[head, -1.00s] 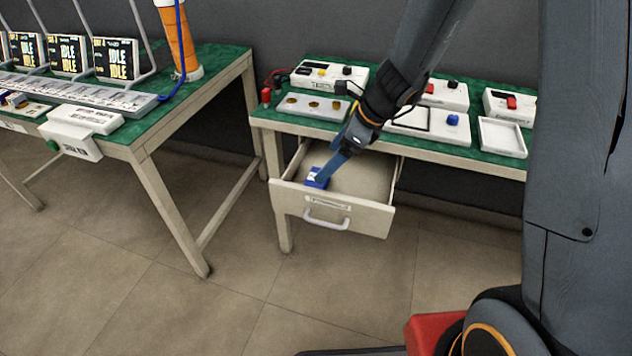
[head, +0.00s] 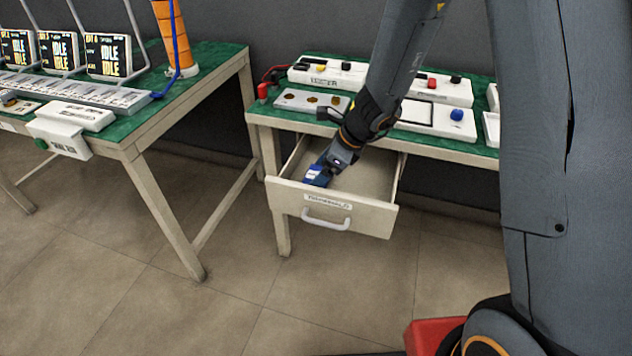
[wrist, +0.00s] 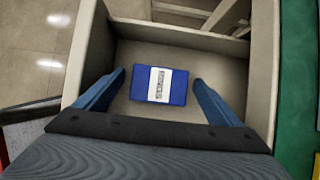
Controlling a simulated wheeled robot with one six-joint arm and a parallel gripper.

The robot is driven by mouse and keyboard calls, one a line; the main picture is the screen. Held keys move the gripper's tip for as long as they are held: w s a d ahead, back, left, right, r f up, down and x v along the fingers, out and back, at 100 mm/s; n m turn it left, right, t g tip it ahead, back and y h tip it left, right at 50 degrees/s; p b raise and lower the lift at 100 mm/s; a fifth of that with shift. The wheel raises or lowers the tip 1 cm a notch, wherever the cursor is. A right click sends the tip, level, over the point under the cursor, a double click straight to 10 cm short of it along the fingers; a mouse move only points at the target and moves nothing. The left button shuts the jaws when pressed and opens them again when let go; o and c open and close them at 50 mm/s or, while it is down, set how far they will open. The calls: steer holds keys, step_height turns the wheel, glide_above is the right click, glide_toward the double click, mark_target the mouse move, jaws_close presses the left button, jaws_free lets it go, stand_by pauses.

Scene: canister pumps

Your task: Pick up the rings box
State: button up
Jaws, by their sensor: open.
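The rings box is a small blue box (wrist: 141,85) with a white label; the label's text is too small to read. It lies flat on the floor of the open drawer (head: 372,218). In the head view the blue box (head: 314,176) shows near the drawer's front left corner, partly hidden by my gripper. My gripper (wrist: 160,92) is open, with one blue finger on each side of the box and a gap to both. In the head view my gripper (head: 322,174) reaches down into the drawer.
The drawer's walls stand close around my gripper, and its front has a white handle (head: 326,222). The green bench top (head: 450,146) above carries several white devices. Another green bench (head: 150,125) with screens and an orange column (head: 172,35) stands at left. The floor between is clear.

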steer(key=shift+a+f, duration=0.2)
steer(key=shift+f, duration=0.1)
steer(key=shift+c, duration=0.4)
steer(key=c, duration=1.1)
steer(key=shift+r, duration=0.1)
